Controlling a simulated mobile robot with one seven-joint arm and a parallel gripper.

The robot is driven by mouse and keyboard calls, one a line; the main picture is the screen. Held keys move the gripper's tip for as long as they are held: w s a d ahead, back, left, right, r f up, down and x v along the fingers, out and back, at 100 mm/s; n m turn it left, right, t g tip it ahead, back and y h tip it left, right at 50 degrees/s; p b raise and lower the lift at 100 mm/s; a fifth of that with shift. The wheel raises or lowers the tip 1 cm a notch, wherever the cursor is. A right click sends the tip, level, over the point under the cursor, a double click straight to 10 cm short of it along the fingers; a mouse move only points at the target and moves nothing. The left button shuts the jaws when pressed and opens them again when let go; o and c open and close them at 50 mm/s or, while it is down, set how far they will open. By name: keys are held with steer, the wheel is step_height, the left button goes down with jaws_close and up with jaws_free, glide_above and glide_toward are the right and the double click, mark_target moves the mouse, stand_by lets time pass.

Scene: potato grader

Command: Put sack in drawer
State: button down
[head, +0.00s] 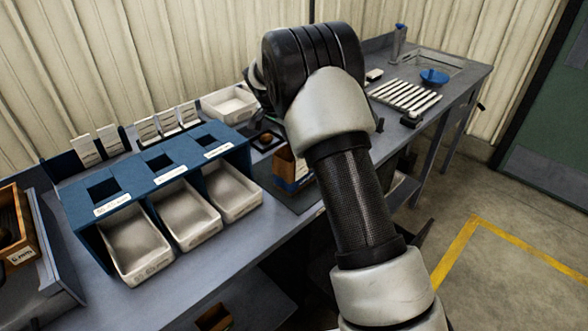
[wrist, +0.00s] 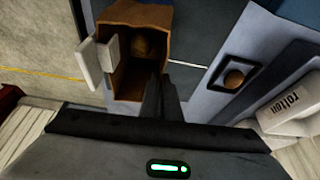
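A brown open-topped sack (wrist: 115,80) with a potato-like lump inside and white tags at its side shows in the wrist view. In the head view the sack (head: 283,162) is partly hidden behind my arm, by the dark mat on the bench. The dark fingers of my gripper (wrist: 162,98) are close together at the sack's near right edge. I cannot tell whether they pinch its wall. In the head view my gripper is hidden behind the arm. No drawer is clear; white bins (head: 136,244) sit drawer-like under a blue rack (head: 83,212).
A potato on a black square plate (wrist: 235,78) and a white bin marked "rotten" (wrist: 290,108) are nearby. A wooden box (head: 25,246) stands at the far left. White strips (head: 405,95) and a blue dish (head: 434,76) are on the right-hand bench. Floor at right is clear.

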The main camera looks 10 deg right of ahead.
steer(key=shift+r, duration=0.1)
steer(key=shift+r+p, duration=1.75)
steer(key=shift+r, duration=1.65)
